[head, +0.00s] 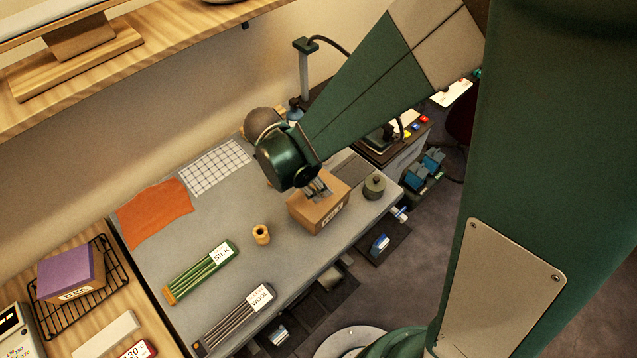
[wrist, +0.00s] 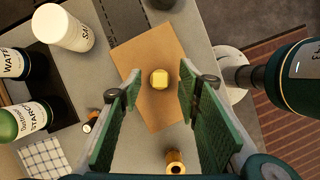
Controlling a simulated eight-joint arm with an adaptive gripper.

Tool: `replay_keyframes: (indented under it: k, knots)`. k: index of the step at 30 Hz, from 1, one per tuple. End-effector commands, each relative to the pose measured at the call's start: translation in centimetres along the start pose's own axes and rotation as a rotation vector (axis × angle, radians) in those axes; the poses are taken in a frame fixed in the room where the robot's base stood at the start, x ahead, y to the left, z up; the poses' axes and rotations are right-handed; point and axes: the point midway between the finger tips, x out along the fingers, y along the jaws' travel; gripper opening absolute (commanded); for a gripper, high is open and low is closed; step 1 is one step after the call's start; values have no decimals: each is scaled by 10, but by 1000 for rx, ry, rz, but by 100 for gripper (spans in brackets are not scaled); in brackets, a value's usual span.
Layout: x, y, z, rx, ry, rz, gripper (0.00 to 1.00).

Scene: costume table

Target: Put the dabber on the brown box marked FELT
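The brown box (head: 309,216) stands on the grey table below my gripper (head: 321,191); its front label is small in the head view. In the wrist view the box's top (wrist: 150,52) lies beneath my fingers. My gripper is open, with a clear gap between each finger and the dabber. In the head view my gripper hides the dabber.
A wooden spool-like piece (head: 261,234) stands left of the box. A dark round weight (head: 374,186) stands right of it. The SILK tray (head: 200,272) and WOOL tray (head: 234,321) lie at the front left. Orange cloth (head: 155,211) and checked cloth (head: 215,167) lie behind.

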Motion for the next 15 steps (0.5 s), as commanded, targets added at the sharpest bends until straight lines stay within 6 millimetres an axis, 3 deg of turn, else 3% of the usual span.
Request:
replay_keyframes:
  k: [15]
  knots:
    - [-65, 0, 0, -1, 0, 1, 34]
